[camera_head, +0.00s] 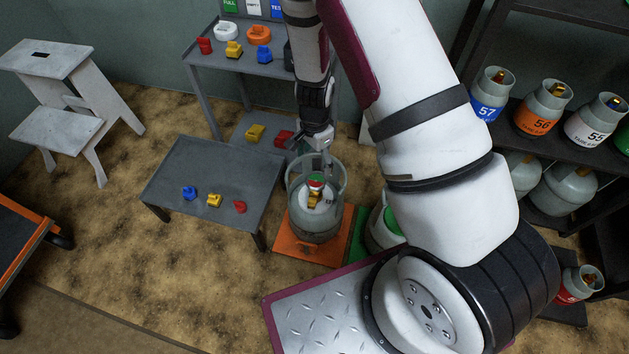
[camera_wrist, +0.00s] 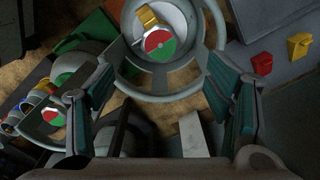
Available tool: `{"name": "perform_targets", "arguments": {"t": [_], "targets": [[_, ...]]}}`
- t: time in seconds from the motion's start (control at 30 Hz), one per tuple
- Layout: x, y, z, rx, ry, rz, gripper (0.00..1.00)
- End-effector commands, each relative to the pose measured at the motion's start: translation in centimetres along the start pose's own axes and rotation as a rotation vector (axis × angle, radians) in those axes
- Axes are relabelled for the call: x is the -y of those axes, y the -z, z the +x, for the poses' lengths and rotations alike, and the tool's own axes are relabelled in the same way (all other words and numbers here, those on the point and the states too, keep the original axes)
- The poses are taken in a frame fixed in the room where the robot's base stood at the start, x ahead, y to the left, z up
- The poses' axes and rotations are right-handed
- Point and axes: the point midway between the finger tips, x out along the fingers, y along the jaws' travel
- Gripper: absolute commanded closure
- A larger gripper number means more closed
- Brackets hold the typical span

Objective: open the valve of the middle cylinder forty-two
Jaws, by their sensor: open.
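A grey gas cylinder (camera_head: 295,222) stands upright on an orange scale (camera_head: 338,250); its number is not readable. Inside its collar is a brass valve (camera_head: 313,201) with a round red-and-green handwheel (camera_head: 316,184). In the wrist view the handwheel (camera_wrist: 160,42) shows as red and green sectors, with yellow brass beside it. My gripper (camera_head: 318,147) is just above the far rim of the collar. In the wrist view its open, empty jaws (camera_wrist: 160,105) spread to either side below the collar, apart from the handwheel.
A second cylinder (camera_head: 380,232) by a green scale (camera_head: 358,235) is partly hidden by my arm. A low grey table (camera_head: 215,175) with small coloured parts stands left. A grey shelf stand is behind. A black rack with cylinders (camera_head: 542,112) stands right. Floor is free at left.

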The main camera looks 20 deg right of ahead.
Motion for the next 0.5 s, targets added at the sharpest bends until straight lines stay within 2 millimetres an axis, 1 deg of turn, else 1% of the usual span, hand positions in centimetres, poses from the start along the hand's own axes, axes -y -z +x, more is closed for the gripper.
{"name": "perform_targets", "arguments": {"t": [0.03,0.2,0.4,0.5], "targets": [[0.0,-0.1,1.4,0.002,-0.002,0.0,0.28],[0.0,0.0,4.9,0.002,-0.002,0.001,0.28],[0.0,0.0,8.3,0.001,-0.001,0.0,0.28],[0.0,-0.1,9.5,0.002,-0.001,0.0,0.28]]}}
